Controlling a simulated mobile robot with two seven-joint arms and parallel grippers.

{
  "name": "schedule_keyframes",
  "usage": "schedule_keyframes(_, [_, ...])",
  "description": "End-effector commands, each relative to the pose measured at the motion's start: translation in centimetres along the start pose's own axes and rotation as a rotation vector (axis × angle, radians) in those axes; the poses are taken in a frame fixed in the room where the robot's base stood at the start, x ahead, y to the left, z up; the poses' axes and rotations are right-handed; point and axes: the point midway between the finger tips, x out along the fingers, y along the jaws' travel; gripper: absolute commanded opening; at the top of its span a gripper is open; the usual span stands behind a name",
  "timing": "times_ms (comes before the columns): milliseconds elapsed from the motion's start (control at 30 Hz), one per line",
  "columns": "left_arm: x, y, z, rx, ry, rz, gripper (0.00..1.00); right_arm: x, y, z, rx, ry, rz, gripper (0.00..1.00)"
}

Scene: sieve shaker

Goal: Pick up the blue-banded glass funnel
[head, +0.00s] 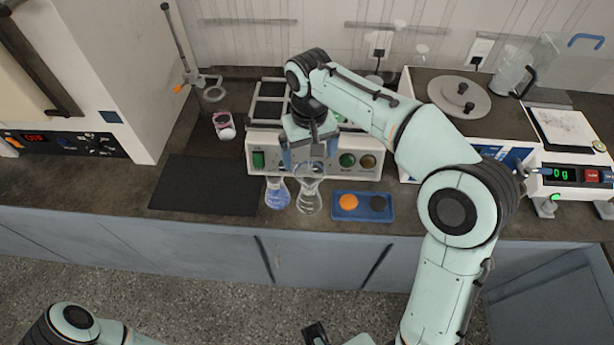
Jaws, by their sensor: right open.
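A clear glass funnel (311,170) shows its wide rim just below my right gripper, above a clear conical flask (309,198). It seems to sit in the flask's mouth; I cannot make out a blue band at this size. My right gripper (310,160) is open and points down, its blue-tipped fingers either side of the funnel's top in the picture. I cannot tell if they touch it. The wrist hides part of what lies behind. My left arm shows at the bottom left; a dark part at the bottom edge may be its gripper, mostly cut off.
A flask with blue liquid (277,193) stands close left of the clear flask. A blue tray (375,215) with orange and dark discs is to the right. The shaker's control panel (258,159) is close behind. A black mat (205,186) lies clear at left.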

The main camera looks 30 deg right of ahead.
Motion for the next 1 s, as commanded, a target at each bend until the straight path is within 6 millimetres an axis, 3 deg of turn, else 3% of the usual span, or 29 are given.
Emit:
schedule_keyframes(100, [0.7,-0.3,0.1,-0.001,-0.003,-0.001,0.52,2.5,0.1,0.1,0.001,-0.004,0.001,0.97])
schedule_keyframes(367, [1.0,-0.4,0.2,-0.002,-0.004,-0.001,0.52,4.6,0.1,0.0,0.0,-0.001,0.0,0.97])
schedule_keyframes(633, [1.6,-0.6,0.2,-0.002,-0.006,-0.002,0.52,8.4,0.1,0.3,-0.001,-0.004,0.001,0.97])
schedule_keyframes(1000, [1.6,-0.7,0.2,-0.002,-0.006,-0.002,0.52,9.4,0.1,0.2,0.0,0.0,0.0,0.94])
